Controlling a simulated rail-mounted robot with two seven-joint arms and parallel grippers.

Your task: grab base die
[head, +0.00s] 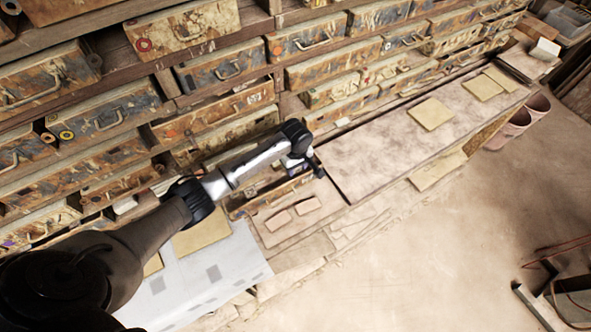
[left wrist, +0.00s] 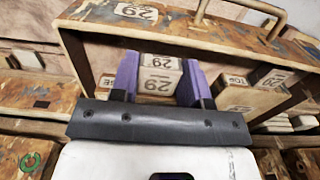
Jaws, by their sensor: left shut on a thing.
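My left gripper (head: 306,168) is at the open drawer (head: 262,197) in the shelf's lower row. In the left wrist view its purple fingers (left wrist: 158,80) are shut on a pale block (left wrist: 158,62) marked 29, inside the drawer, whose wooden front (left wrist: 180,22) carries a 29 label (left wrist: 136,12). To the right of the fingers lies another block (left wrist: 240,98) with a TOP label. A partly hidden label ending in "SE" shows at the left finger. I cannot read a BASE mark on the held block. My right gripper is not in view.
Two small tan blocks (head: 280,220) (head: 307,206) lie on a board in front of the drawer. A long bench (head: 385,160) with flat tan sheets (head: 431,113) extends right. A pale grey table surface (head: 215,275) is at lower left. Closed drawers (head: 205,120) fill the shelf.

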